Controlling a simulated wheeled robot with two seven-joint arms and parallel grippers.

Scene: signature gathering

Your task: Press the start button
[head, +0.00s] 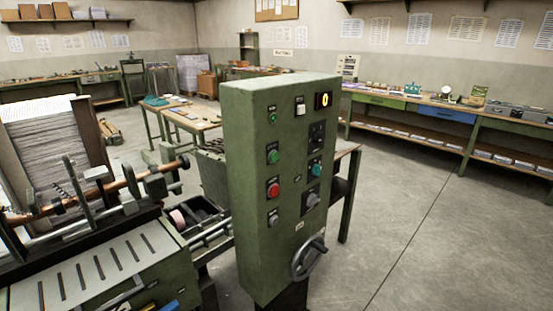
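A green control cabinet (250,240) stands upright in the middle of the head view. Its front has an upper green button (272,118), a lower green button (273,157), a red button (273,189) and a grey button (273,218) in the left column. The labels are too small to read, so I cannot tell which green button is the start button. Nothing touches the panel. Neither of my grippers is in view.
A machine (100,270) with a paper stack (50,140) fills the left. Workbenches line the walls. The floor (410,220) at right is clear.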

